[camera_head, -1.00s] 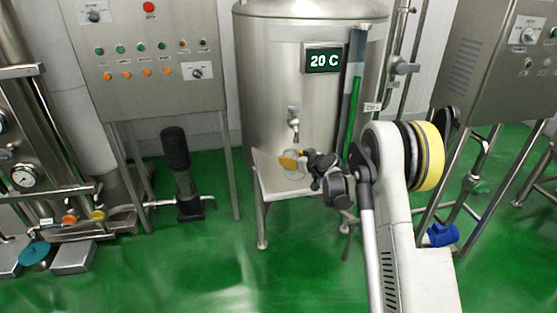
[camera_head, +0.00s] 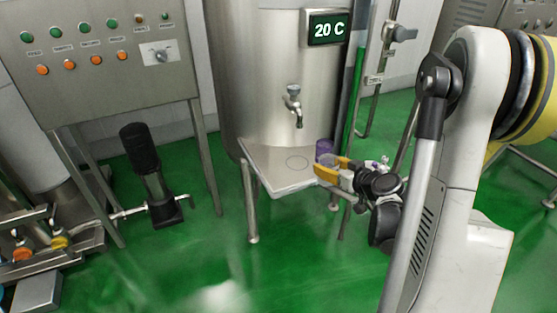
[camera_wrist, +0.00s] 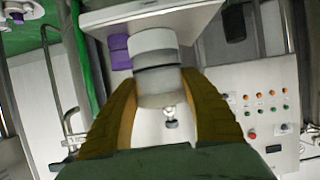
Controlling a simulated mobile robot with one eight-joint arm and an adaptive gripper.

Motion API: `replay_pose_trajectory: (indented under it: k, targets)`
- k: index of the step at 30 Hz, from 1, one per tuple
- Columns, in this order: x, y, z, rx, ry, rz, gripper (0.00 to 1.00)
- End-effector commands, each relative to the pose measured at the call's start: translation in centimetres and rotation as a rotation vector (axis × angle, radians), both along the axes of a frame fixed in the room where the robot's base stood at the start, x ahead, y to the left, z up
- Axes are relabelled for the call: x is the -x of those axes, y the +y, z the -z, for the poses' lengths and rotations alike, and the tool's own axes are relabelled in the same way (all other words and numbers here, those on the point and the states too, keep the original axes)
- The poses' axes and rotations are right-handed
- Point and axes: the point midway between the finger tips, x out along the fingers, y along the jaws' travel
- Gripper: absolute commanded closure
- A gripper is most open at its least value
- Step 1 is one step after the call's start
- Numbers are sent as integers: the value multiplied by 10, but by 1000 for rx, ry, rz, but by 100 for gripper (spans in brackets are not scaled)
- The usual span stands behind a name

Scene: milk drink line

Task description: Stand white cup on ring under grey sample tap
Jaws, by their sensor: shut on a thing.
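The grey sample tap (camera_head: 292,100) sticks out from the steel tank, above a thin dark ring (camera_head: 297,162) drawn on the pale shelf (camera_head: 270,180). The ring is bare. My gripper (camera_head: 335,168) is at the shelf's right edge, to the right of the ring, with its yellow fingers pointing left. In the wrist view my gripper (camera_wrist: 160,78) is shut around the white cup (camera_wrist: 155,90). In the head view the fingers partly hide the cup, and whether it touches the shelf cannot be told.
A purple cup (camera_head: 324,147) stands at the shelf's back right corner, close behind my fingers. It also shows beside the held cup in the wrist view (camera_wrist: 119,52). A dark pump (camera_head: 150,175) and a control panel (camera_head: 100,55) stand to the left. Green floor lies open in front.

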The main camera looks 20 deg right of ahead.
Motion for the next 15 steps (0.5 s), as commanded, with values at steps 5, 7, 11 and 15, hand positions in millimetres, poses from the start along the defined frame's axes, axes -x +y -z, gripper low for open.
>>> replay_pose_trajectory:
  k: [5, 7, 11, 15]
  targets:
    - [-12, 1, -4, -1, 0, 7, 72]
    - [-32, 2, -7, 0, 0, 6, 72]
    - [-72, 3, -6, 0, 0, 5, 72]
    - [-113, 5, 3, 0, -1, 8, 72]
